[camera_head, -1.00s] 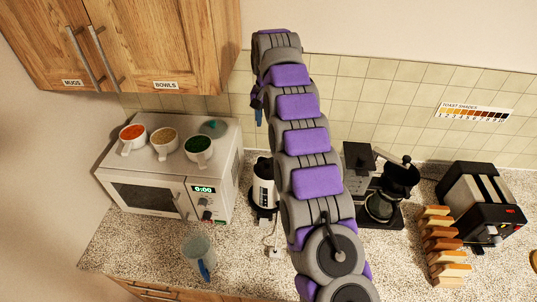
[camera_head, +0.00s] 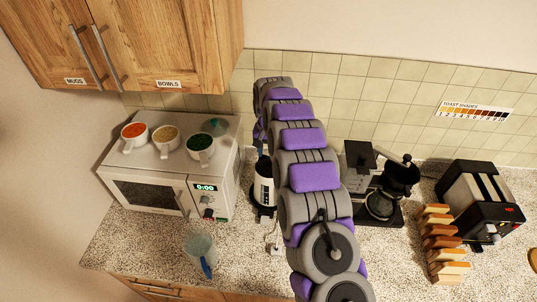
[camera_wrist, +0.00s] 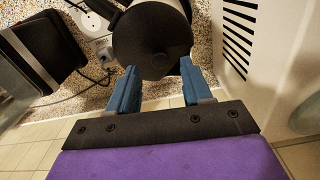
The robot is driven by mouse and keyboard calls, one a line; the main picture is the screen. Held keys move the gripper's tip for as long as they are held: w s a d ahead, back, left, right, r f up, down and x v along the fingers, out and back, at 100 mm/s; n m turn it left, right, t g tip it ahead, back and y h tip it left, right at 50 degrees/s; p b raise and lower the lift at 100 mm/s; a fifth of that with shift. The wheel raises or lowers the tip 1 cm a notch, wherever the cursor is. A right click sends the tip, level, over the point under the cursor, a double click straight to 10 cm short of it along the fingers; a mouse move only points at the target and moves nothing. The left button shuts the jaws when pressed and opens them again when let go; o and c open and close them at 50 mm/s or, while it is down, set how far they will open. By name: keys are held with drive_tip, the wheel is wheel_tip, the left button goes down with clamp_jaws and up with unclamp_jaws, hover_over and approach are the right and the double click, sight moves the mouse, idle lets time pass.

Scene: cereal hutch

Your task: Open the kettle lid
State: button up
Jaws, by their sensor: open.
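The kettle (camera_head: 264,187) is white and black and stands on the counter right of the microwave, partly hidden behind my arm in the head view. In the wrist view the kettle's round black lid (camera_wrist: 152,40) shows from above, with a small knob-like spot near its front edge. The lid looks shut. My gripper (camera_wrist: 158,88) has two blue fingers, apart and empty, at the near edge of the lid, one on each side. I cannot tell whether they touch it. In the head view my arm hides most of the gripper.
The microwave (camera_head: 160,195) with several cups on top stands close left of the kettle. A coffee maker (camera_head: 380,190), a toaster (camera_head: 480,205) and a bread rack (camera_head: 441,245) stand to the right.

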sight(270, 164)
drive_tip(key=shift+a+f, duration=0.25)
drive_tip(key=shift+f, duration=0.65)
drive_tip(key=shift+d+f, duration=0.1)
drive_tip(key=shift+f, duration=0.2)
drive_tip(key=shift+d, duration=0.1)
drive_tip(key=shift+d, duration=0.15)
drive_tip(key=shift+c, duration=0.2)
drive_tip(key=shift+c, duration=0.6)
clamp_jaws()
